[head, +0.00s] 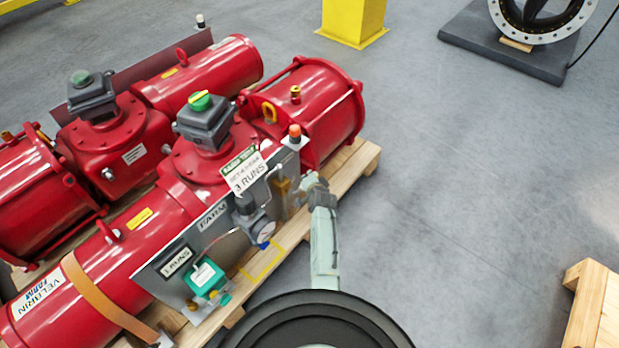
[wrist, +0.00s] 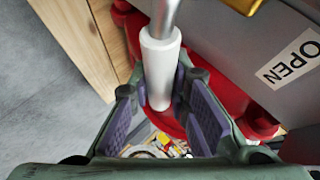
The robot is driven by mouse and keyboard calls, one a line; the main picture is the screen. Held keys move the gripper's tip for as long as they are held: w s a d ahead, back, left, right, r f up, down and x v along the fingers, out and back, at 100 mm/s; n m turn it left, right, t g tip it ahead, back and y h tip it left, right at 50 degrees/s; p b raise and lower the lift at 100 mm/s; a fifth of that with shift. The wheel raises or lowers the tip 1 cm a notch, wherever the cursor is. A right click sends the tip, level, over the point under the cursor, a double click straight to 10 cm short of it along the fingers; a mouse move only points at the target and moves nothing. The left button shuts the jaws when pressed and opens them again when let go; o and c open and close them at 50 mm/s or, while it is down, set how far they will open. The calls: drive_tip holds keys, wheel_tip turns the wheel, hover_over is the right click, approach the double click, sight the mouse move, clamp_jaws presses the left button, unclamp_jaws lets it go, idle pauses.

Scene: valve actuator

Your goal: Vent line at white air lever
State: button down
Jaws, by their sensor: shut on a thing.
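The white air lever (wrist: 160,75) stands out in the wrist view as a white cylindrical grip on a grey metal rod. My gripper (wrist: 160,96) is shut on it, with a purple pad on either side of the white grip. In the head view my gripper (head: 303,188) is at the right end of the grey panel (head: 172,258) on the nearer red actuator (head: 95,275). The lever cannot be made out there. An OPEN label (wrist: 289,63) is on a grey surface to the right of the lever in the wrist view.
Wooden pallet boards (head: 362,160) lie under the actuators. A gauge (head: 265,230) and a green device (head: 207,279) sit on the panel, left of my arm. A wooden crate (head: 598,305) stands at lower right. Open grey floor (head: 450,200) lies between.

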drive_tip(key=shift+d+f+g, duration=0.1)
drive_tip(key=shift+f+g, duration=0.2)
drive_tip(key=shift+f, duration=0.1)
drive_tip(key=shift+m, duration=0.3)
drive_tip(key=c, duration=1.5)
unclamp_jaws()
drive_tip(key=v, duration=1.2)
drive_tip(key=shift+d, duration=0.1)
